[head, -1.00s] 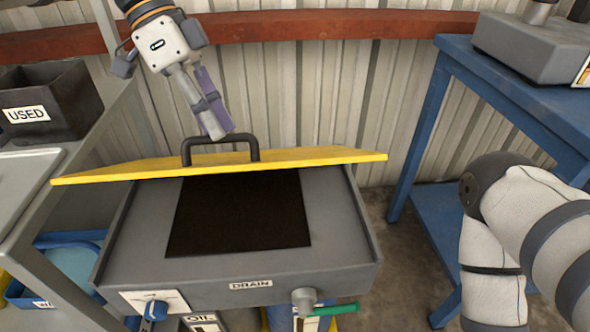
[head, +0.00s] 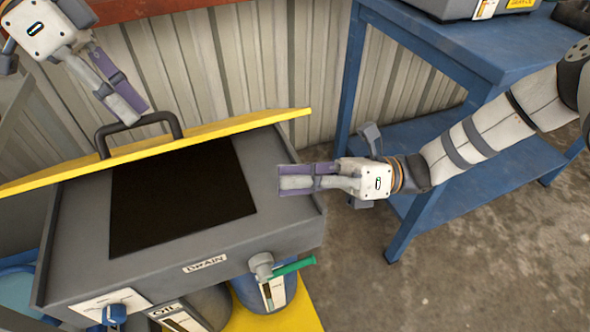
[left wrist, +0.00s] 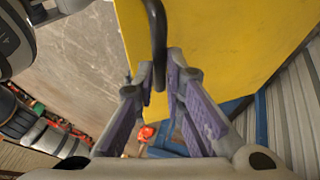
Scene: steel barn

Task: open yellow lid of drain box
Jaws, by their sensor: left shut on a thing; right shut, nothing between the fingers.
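The drain box (head: 75,235) is grey, with a dark square area (head: 180,195) in its top and a "DRAIN" label in front. Its yellow lid (head: 225,128) is seen nearly edge-on, raised along the back of the box. A black bar handle (head: 172,119) stands up from the lid; the handle (left wrist: 158,45) and the yellow lid face (left wrist: 210,40) also show in the left wrist view. My left gripper (head: 132,110) is shut on the handle. My right gripper (head: 284,180) is shut and empty at the box's right side, apart from the lid.
A blue table (head: 470,45) with a grey device on it stands at the right, beyond my right arm. A corrugated wall (head: 260,60) closes the back. Open floor (head: 450,265) lies at front right.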

